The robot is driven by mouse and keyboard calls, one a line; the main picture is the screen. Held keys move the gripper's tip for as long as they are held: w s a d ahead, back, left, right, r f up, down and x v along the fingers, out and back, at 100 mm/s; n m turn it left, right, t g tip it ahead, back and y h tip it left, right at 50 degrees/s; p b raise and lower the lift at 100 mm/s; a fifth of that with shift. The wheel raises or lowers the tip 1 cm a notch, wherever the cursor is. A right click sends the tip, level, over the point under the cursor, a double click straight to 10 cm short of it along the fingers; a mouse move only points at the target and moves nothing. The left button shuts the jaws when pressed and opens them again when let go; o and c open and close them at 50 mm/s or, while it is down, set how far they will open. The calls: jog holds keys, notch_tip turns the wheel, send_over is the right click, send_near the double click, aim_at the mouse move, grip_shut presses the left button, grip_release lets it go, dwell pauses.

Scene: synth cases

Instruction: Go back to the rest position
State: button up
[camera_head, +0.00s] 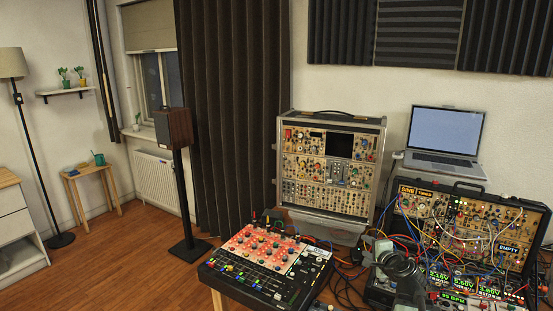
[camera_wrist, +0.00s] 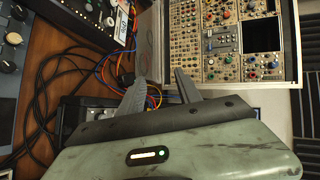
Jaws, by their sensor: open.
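My gripper (camera_wrist: 158,90) shows in the wrist view with its two grey fingers apart and nothing between them. Beyond the fingertips are cables and the edge of a modular synth case (camera_wrist: 235,45). In the head view, grey-green parts of my arm are at the lower right, in front of the patched synth case (camera_head: 470,232). The fingertips are hard to make out there.
A red-panelled mixer (camera_head: 268,262) stands left of my arm. A tall synth case (camera_head: 330,165) stands behind it, and a laptop (camera_head: 445,135) at the back right. Loose cables (camera_wrist: 75,85) lie around. A speaker stand (camera_head: 183,190) is farther left; the wooden floor (camera_head: 120,255) there is clear.

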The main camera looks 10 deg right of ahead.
jog(key=s+a+f+n+g+y, duration=0.1)
jog(key=a+f+n+g, duration=0.1)
jog(key=a, duration=0.6)
jog(key=s+a+f+n+g+y, duration=0.1)
jog(key=a+f+n, duration=0.3)
jog(key=a, duration=0.5)
jog(key=s+a+f+n+g+y, duration=0.1)
jog(key=a+f+n+g, duration=0.2)
jog(key=a, duration=0.6)
jog(key=shift+s+n+g+y, duration=0.2)
jog(key=shift+n+g+y, duration=0.15)
jog(key=shift+n, duration=0.35)
jog(key=s+d+f+n+g+h, duration=0.2)
jog(key=s+f+n+g, duration=0.1)
jog(key=s, duration=0.4)
jog(key=s+d+f+n+g+h, duration=0.2)
jog(key=s+f+n+g, duration=0.1)
jog(key=s, duration=0.4)
jog(key=shift+f+n+g, duration=0.3)
jog(key=shift+n+g, duration=0.2)
jog(key=shift+g, duration=0.15)
jog(key=shift+s, duration=0.1)
